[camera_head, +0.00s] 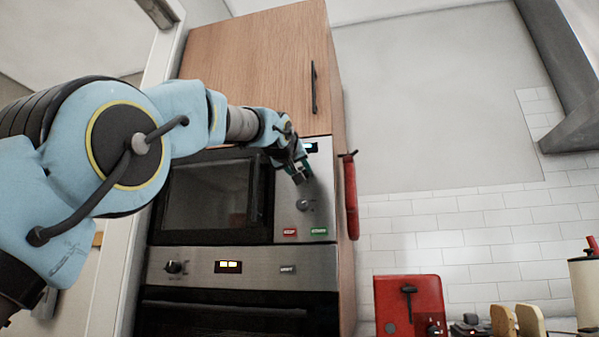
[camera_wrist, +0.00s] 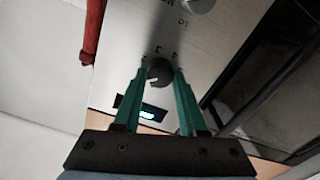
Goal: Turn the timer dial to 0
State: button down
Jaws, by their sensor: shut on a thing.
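The timer dial (camera_wrist: 160,72) is a small dark round knob with printed marks around it, in the wrist view. A short light mark shows on its face. My gripper (camera_wrist: 160,74) has its green fingers on either side of this knob and is shut on it. In the head view my gripper (camera_head: 300,177) is at the upper part of the microwave's steel control panel (camera_head: 319,185), and it hides the dial. The number the dial points to is too small to read.
A second knob (camera_head: 303,205) sits lower on the panel, above a red button (camera_head: 289,232) and a green button (camera_head: 319,231). A lit display (camera_wrist: 146,114) is beside the dial. A red object (camera_head: 351,196) hangs on the cabinet side. An oven (camera_head: 200,268) is below.

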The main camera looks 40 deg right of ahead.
jog(key=shift+f+n+b, duration=0.2)
jog(key=shift+n+b, duration=0.15)
jog(key=shift+n, duration=4.65)
jog(key=shift+c, duration=2.3)
grip_release()
jog(key=shift+r, duration=0.1)
jog(key=b+v, duration=0.4)
jog(key=v, duration=0.6)
jog(key=shift+s+a+b, duration=0.15)
jog(key=shift+a+b, duration=0.15)
jog(key=shift+a, duration=0.05)
